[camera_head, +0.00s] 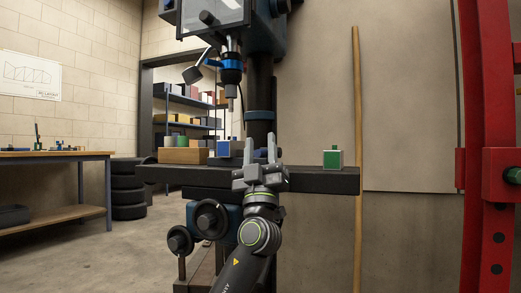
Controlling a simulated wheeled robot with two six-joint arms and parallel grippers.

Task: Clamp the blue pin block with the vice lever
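The blue pin block (223,148), blue with a pale edge, stands on the dark drill-press table (320,181), just left of my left gripper. Grey metal shows between and behind the block and the fingers; I cannot tell the vice from it, and no lever can be made out. My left gripper (261,146) points up and away at the table's front edge. Its two fingers are apart with nothing seen between them. It hides part of the table behind it. My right gripper is not in view.
The drill head (231,75) hangs above. A red frame (487,150) stands far right; tyres (128,188) are stacked at left.

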